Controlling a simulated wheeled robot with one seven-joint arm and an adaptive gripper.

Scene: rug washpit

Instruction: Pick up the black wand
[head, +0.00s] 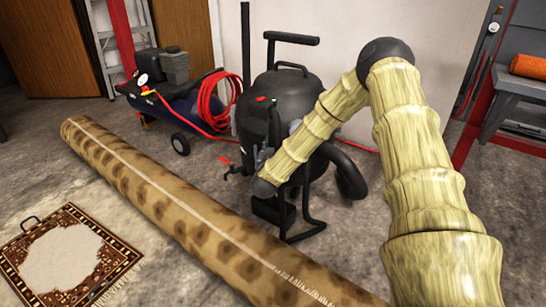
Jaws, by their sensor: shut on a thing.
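The black wand (245,48) is a straight dark tube. It stands upright at the left side of the black vacuum (295,95), its top reaching the upper edge of the head view. My arm bends down from the right, and its wrist is in front of the vacuum. My gripper (252,130) is dark against the dark vacuum body and is shut on the wand near its lower part. The fingertips and the wand's lower end are hard to make out. I cannot tell whether the wand is clear of its holder.
A long rolled rug (170,195) lies across the floor in front of the vacuum. A compressor (165,85) with a coiled red hose (222,100) stands behind at left. A patterned rug (65,255) lies at lower left. A grey bench (520,80) is at right.

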